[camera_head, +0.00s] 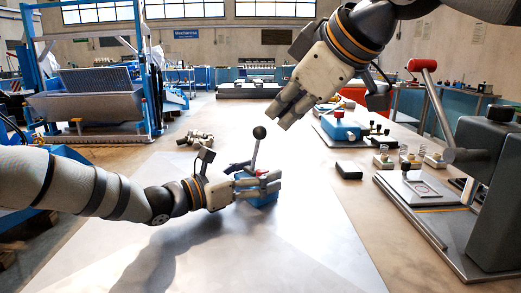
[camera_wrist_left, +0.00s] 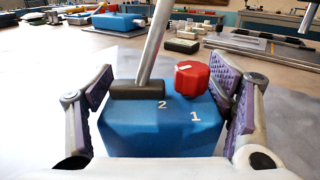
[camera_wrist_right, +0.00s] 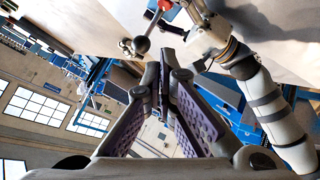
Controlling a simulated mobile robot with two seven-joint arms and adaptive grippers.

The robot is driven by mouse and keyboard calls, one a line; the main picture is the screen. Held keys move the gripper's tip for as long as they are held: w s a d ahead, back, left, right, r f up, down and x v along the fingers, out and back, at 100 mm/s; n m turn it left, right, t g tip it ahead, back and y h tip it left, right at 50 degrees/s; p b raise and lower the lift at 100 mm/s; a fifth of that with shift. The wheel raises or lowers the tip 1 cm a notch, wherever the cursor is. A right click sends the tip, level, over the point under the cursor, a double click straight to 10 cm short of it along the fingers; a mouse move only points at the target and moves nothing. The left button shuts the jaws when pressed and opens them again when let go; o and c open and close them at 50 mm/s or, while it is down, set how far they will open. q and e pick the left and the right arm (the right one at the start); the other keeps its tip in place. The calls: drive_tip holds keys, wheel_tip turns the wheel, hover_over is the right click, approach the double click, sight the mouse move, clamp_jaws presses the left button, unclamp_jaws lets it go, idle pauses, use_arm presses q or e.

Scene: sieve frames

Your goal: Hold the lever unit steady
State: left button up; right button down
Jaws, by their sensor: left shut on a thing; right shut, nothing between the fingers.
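The lever unit (camera_head: 265,199) is a blue box on the light sheet of the table. Its metal lever rises from a dark slot and ends in a black ball (camera_head: 259,132). The left wrist view shows the blue box (camera_wrist_left: 150,135) marked 2 and 1, with a red knob (camera_wrist_left: 192,79) on top. My left gripper (camera_head: 268,184) is shut on the box, a finger on each side. My right gripper (camera_head: 287,112) is shut and empty, above and to the right of the ball and apart from it. The right wrist view shows its closed fingers (camera_wrist_right: 165,72) below the ball (camera_wrist_right: 141,44).
A grey press-like device with a red-knobbed arm (camera_head: 423,66) stands at the right. Behind are a blue unit (camera_head: 341,127), a small black box (camera_head: 349,170) and small glass-topped pieces. Metal fittings (camera_head: 196,137) lie behind my left arm. The front sheet is clear.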

drive_tip(key=s+f+n, duration=0.1)
drive_tip(key=n, duration=0.6)
drive_tip(key=s+f+n, duration=0.1)
drive_tip(key=s+n, duration=0.1)
drive_tip(key=n, duration=0.6)
drive_tip(key=s+f+n+h, duration=0.1)
drive_tip(key=s+n, duration=0.1)
drive_tip(key=n, duration=0.6)
drive_tip(key=shift+a+t, duration=0.3)
approach(256, 149)
wheel_tip(256, 149, down, 4)
drive_tip(key=w+a, duration=0.1)
drive_tip(key=a, duration=0.1)
drive_tip(key=shift+w+r, duration=0.1)
drive_tip(key=shift+r, duration=0.05)
